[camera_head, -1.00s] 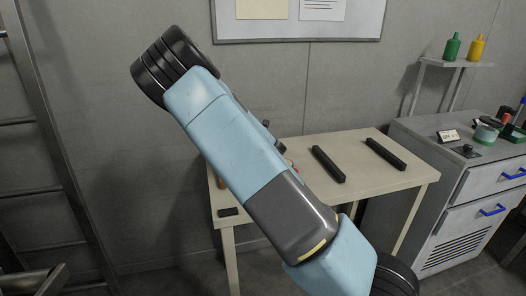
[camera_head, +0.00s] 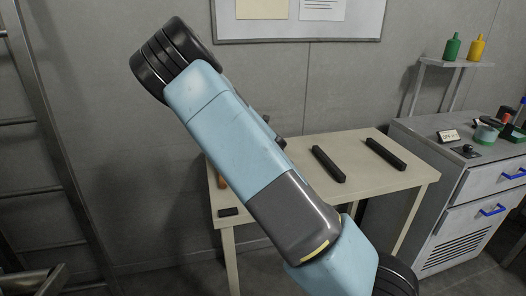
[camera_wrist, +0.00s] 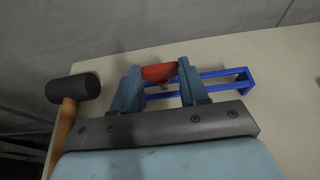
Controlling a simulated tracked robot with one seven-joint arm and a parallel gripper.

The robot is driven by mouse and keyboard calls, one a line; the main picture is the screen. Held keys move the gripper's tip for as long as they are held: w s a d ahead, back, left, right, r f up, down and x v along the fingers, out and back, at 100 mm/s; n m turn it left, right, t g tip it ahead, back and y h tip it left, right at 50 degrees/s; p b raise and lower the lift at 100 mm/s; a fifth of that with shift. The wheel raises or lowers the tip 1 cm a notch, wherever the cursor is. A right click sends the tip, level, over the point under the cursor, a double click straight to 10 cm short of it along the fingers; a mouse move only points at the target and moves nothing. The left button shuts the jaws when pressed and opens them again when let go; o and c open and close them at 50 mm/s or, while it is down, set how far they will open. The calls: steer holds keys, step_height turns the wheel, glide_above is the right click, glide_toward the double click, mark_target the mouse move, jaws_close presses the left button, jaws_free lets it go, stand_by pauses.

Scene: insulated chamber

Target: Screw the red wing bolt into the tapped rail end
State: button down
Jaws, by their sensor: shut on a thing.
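My gripper (camera_wrist: 161,78) is shut on the red wing bolt (camera_wrist: 158,72), which shows between the fingertips in the wrist view. A small pale part shows just below the red; I cannot tell whether it is the bolt's shank. A blue open frame (camera_wrist: 246,82) lies on the table beside and behind the right finger. Two black bars (camera_head: 328,164) (camera_head: 386,154) lie apart on the table in the head view; I cannot tell whether either is the tapped rail. My arm hides the gripper and bolt in the head view.
A black-headed mallet (camera_wrist: 73,88) with an orange handle lies left of my gripper on the pale table (camera_head: 376,185). A small dark block (camera_head: 229,212) lies at the table's front left. A grey cabinet (camera_head: 458,175) stands at the right, and a wall is behind.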

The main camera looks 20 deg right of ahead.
steer(key=shift+r, duration=1.8)
steer(key=shift+s, duration=0.15)
